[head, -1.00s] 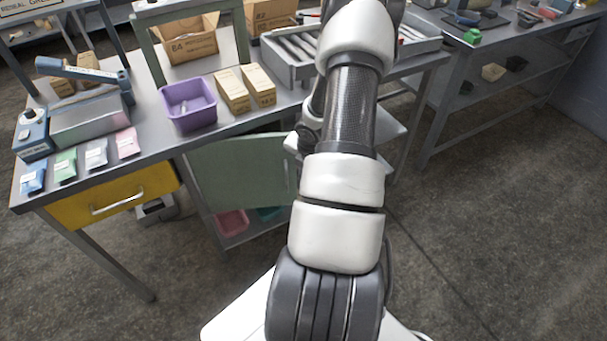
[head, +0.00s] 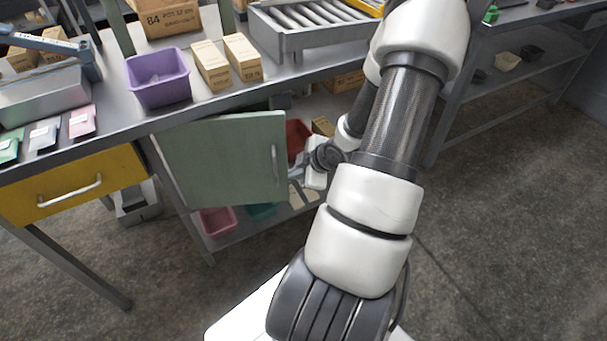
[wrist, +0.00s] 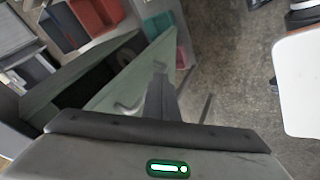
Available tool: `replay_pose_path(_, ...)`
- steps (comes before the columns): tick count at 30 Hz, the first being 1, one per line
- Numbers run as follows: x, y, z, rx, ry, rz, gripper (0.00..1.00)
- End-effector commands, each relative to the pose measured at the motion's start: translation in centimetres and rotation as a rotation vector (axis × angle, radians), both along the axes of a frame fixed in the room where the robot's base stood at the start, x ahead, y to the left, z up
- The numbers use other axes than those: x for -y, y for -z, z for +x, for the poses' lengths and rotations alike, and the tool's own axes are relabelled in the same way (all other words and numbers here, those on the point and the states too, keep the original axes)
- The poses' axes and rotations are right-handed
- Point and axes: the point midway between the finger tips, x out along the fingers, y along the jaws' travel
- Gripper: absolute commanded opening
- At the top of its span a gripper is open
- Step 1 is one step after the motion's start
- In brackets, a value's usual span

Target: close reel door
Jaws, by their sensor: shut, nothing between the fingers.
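The green door (head: 225,165) under the workbench stands partly open, with its pale bar handle (head: 275,160) near its right edge. In the wrist view the green door (wrist: 137,75) also shows, with its handle (wrist: 125,107) near my fingers. My gripper (head: 296,174) is at the right edge of the door in the head view, beside the opening; in the wrist view its closed fingers (wrist: 160,80) point toward the door. It is shut and empty. Whether the fingers touch the door I cannot tell.
A red bin (head: 297,137) and a carton (head: 322,126) sit on the shelf behind the door. A pink bin (head: 218,220) and a teal bin (head: 262,211) show below it. A yellow drawer (head: 75,184) is at left. Floor in front is clear.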

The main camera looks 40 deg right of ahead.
Motion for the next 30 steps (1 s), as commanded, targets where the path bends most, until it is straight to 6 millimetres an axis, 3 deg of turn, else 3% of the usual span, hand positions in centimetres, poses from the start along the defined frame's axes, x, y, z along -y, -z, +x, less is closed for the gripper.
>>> replay_pose_path(1,-0.1,1.5,0.7,0.0,-0.003,0.002,0.0)
replay_pose_path(3,-0.2,2.5,1.5,-0.001,-0.003,0.001,0.0)
replay_pose_path(12,2.1,1.9,4.4,-0.001,0.0,0.0,0.0)
replay_pose_path(30,2.3,1.6,5.0,-0.001,-0.01,0.0,0.0)
